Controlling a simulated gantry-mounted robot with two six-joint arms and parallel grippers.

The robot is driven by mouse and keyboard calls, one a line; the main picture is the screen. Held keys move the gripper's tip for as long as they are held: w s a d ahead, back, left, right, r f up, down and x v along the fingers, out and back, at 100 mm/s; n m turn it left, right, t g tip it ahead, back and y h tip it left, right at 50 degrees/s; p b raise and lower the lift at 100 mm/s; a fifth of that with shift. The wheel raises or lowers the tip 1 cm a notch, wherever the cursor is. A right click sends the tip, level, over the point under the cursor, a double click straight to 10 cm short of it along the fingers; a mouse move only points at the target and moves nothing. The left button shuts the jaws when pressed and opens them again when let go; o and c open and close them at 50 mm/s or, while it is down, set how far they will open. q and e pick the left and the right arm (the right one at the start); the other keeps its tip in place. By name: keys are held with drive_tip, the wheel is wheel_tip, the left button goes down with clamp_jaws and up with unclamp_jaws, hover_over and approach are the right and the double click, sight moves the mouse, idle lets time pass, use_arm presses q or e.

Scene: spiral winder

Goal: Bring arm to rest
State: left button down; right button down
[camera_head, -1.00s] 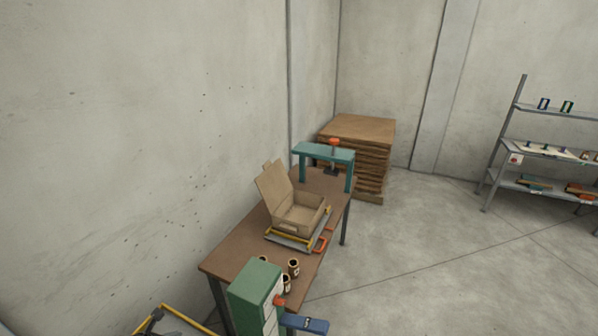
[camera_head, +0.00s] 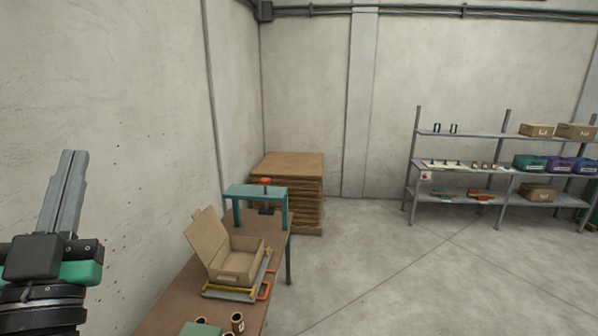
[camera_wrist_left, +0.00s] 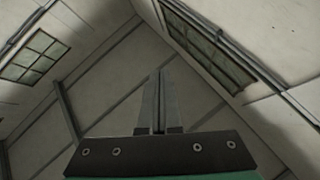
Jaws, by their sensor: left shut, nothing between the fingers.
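My left gripper (camera_head: 70,172) is at the left edge of the head view, its two grey fingers pointing up and pressed together with nothing between them. It is raised in front of the bare concrete wall, apart from the table and everything on it. In the left wrist view the closed fingers (camera_wrist_left: 158,80) point toward the ceiling and high windows, and no object is near them. My right gripper is not in view.
A brown table (camera_head: 172,300) holds an open cardboard box (camera_head: 238,262), a teal press frame (camera_head: 256,192) and small cups (camera_head: 237,322). Stacked cardboard (camera_head: 288,180) stands behind it. A metal shelf (camera_head: 470,166) with boxes and bins is at the right. The floor between is clear.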

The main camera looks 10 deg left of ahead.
use_arm(q)
drive_tip(key=s+d+r+m+t+h+p, duration=0.25)
drive_tip(key=s+d+r+h, duration=0.35)
drive_tip(key=s+d+h, duration=0.5)
wheel_tip(320, 180, up, 10)
drive_tip(key=w+h+p, duration=0.1)
drive_tip(key=w+p, duration=0.1)
drive_tip(key=p, duration=0.8)
drive_tip(key=shift+w+d+t, duration=0.2)
drive_tip(key=shift+d+t, duration=0.05)
drive_tip(key=shift+t, duration=0.1)
